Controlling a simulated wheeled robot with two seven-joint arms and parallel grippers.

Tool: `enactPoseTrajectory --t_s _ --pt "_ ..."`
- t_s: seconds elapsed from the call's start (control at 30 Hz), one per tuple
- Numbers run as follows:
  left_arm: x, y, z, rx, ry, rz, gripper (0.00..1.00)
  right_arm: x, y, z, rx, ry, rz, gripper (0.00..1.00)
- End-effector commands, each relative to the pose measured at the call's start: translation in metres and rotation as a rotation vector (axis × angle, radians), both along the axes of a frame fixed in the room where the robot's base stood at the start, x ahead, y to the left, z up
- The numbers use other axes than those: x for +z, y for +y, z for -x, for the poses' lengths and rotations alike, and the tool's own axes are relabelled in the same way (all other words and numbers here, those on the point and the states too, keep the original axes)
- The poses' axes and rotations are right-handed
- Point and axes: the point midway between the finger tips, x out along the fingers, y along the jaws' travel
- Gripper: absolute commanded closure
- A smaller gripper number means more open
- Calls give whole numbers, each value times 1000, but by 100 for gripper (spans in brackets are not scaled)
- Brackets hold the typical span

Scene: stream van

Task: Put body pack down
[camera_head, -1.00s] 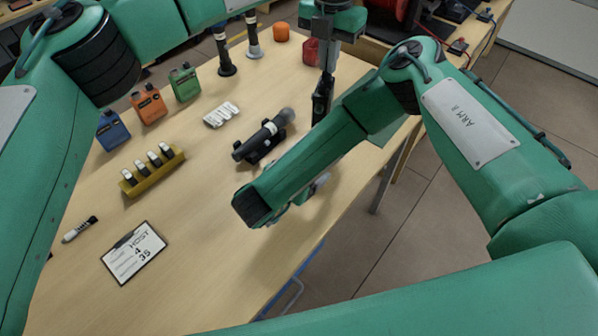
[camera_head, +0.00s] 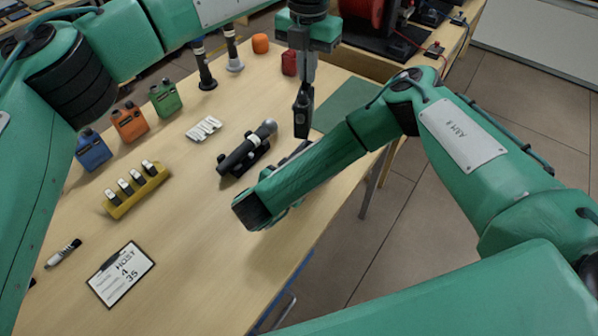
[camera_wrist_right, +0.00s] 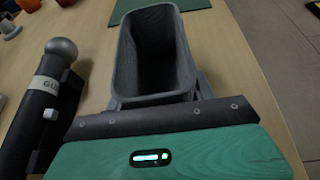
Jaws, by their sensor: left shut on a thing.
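My left gripper (camera_head: 304,86) hangs from the top of the head view, pointing down, with its jaws shut on the black body pack (camera_head: 302,117). The pack is upright, near the left edge of a flat green mat (camera_head: 350,106) at the table's right side. I cannot tell whether the pack touches the table.
A black microphone (camera_head: 240,153) lies in a cradle left of my right forearm; it also shows in the right wrist view (camera_wrist_right: 35,115). A yellow battery rack (camera_head: 137,190), a host card (camera_head: 121,273), coloured packs (camera_head: 130,124) and two standing microphones (camera_head: 204,68) are farther left.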

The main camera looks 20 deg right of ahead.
Motion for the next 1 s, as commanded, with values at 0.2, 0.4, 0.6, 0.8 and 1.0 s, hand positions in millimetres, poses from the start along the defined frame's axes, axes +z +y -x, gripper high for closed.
enactPoseTrajectory --t_s 0.2,0.4,0.6,0.8,1.0 --pt "-15 -3 2 -77 4 -1 100 0 0 0 0 0 0 68" --pt "-46 -8 6 -274 6 -3 100 0 0 0 0 0 0 68" --pt "-69 -11 8 -364 5 -3 100 0 0 0 0 0 0 68" --pt "-105 -11 8 -365 6 -3 100 0 0 0 0 0 0 68" --pt "-128 -11 7 -365 4 -3 100 0 0 0 0 0 0 68"
